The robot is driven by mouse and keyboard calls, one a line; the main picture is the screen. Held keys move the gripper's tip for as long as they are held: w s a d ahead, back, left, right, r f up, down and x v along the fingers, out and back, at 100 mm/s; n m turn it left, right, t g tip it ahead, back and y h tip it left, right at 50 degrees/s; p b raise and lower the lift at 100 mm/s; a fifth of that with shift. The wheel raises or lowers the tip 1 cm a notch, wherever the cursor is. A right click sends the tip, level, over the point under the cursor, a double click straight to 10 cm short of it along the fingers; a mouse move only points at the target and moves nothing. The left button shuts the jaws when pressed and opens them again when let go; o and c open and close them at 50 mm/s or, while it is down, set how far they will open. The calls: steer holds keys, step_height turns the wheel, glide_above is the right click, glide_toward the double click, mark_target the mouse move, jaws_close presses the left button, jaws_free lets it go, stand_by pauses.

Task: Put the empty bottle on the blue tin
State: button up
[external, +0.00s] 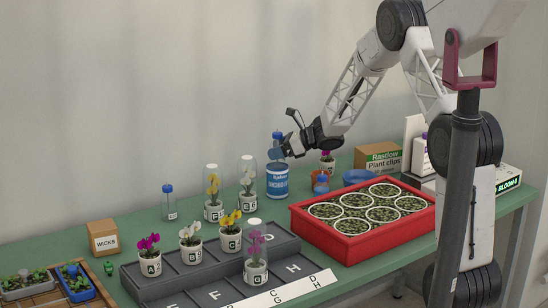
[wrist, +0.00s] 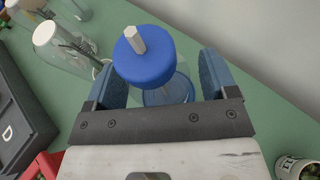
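A small clear bottle with a blue cap (external: 278,135) stands upright over the blue tin (external: 277,182), apparently resting on its top. Whether its base touches the tin is hard to tell. In the wrist view its blue cap (wrist: 143,60) is between the fingers, with a clear body and a blue round shape below. My gripper (external: 287,149) reaches in from the right at bottle height. In the wrist view my gripper (wrist: 165,75) has its fingers spread on both sides of the bottle, with green bench visible in the gaps. A second blue-capped bottle (external: 169,204) stands on the bench at left.
Glass-domed orchids (external: 247,176) stand just left of the tin. A grey lettered rack (external: 190,280) with potted orchids is in front.

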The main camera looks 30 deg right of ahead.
steer(key=shift+r, duration=0.1)
steer(key=shift+s+d+r, duration=0.2)
steer(key=shift+d, duration=0.05)
steer(key=v, duration=1.1)
steer(key=shift+s+d+r, duration=0.1)
steer(key=shift+s, duration=0.05)
stand_by(0.5)
steer(key=s+a+r+m+t+h, duration=0.25)
steer(key=r+m+h, duration=0.35)
steer(key=r+m, duration=0.45)
steer(key=s+a+r+m+h, duration=0.1)
steer(key=s+r+m+h, duration=0.4)
steer(key=s+m, duration=0.75)
steer(key=s+a+f+m+g, duration=0.1)
steer(key=s+a+m+g, duration=0.2)
steer(key=s+m, duration=0.4)
steer(key=s+a+f+m+g+y, duration=0.1)
steer(key=s+a+m+g, duration=0.2)
steer(key=s, duration=1.3)
steer(key=s+a+f+m+g, duration=0.1)
steer(key=s+a+m+g, duration=0.2)
steer(key=s+m, duration=0.9)
steer(key=a, duration=0.3)
steer(key=shift+s+f+y, duration=0.2)
steer(key=shift+s+y, duration=0.1)
steer(key=shift+s, duration=0.05)
